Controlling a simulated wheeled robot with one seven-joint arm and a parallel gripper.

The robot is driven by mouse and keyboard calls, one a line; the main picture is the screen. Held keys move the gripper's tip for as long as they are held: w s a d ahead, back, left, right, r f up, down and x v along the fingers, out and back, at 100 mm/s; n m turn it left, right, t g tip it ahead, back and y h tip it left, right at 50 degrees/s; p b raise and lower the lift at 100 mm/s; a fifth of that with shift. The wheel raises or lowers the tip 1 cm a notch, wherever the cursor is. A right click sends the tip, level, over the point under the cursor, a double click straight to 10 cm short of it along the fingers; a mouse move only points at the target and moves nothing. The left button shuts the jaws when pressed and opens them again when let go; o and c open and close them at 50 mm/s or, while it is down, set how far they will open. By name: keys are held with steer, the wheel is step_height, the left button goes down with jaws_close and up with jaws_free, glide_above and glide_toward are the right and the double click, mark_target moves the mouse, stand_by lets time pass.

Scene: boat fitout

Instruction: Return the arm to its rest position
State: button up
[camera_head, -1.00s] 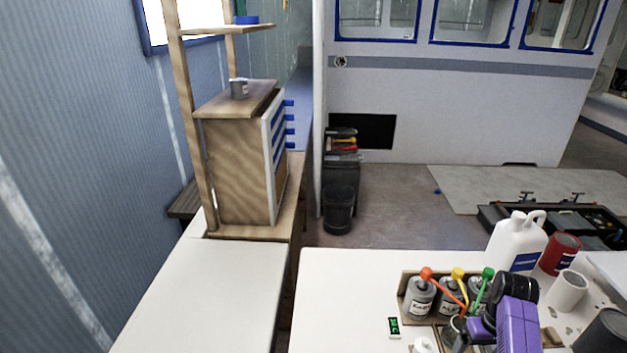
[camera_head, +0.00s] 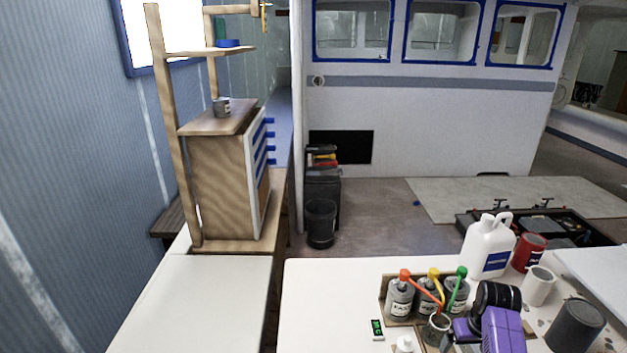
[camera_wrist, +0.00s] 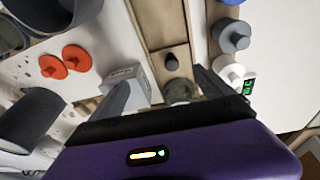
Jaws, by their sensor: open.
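My arm's purple and black wrist (camera_head: 500,325) shows low at the right in the head view, over the white worktop (camera_head: 320,300). It is close to the rack of labelled bottles (camera_head: 400,298) and a small pot (camera_head: 436,328) with orange, yellow and green-tipped sticks. In the wrist view my gripper (camera_wrist: 172,85) has its two grey fingers spread apart with nothing held between them. Beyond the fingers lie a wooden rack (camera_wrist: 165,30) and a dark round top (camera_wrist: 171,62). The fingertips are hard to make out in the head view.
A white jug (camera_head: 488,245), red can (camera_head: 528,252), white cup (camera_head: 539,286) and dark cylinder (camera_head: 576,326) stand right of the bottles. A wooden cabinet (camera_head: 215,185) stands on the left counter. The worktop's left part is clear.

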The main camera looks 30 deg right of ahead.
steer(key=w+r+t+h, duration=0.4)
steer(key=w+t+h, duration=0.1)
steer(key=s+a+r+n+t+h+b, duration=0.1)
steer(key=s+a+r+t+b, duration=0.15)
steer(key=a, duration=0.75)
steer(key=s+a+r+n+t+b, duration=0.1)
steer(key=a+r+t, duration=0.25)
steer(key=a, duration=0.55)
steer(key=s+a+r+n+t+y+b, duration=0.1)
steer(key=s+a+r+t+y, duration=0.15)
steer(key=s+a, duration=0.5)
steer(key=s+a+r+n+t+y+b, duration=0.15)
steer(key=s+a+r, duration=0.3)
steer(key=a, duration=0.55)
steer(key=s+a+f+n+g+y+b, duration=0.1)
steer(key=s+a+f+n+y, duration=0.1)
steer(key=s+a, duration=0.4)
steer(key=s+y, duration=0.1)
steer(key=s, duration=0.2)
steer(key=shift+g+y, duration=0.4)
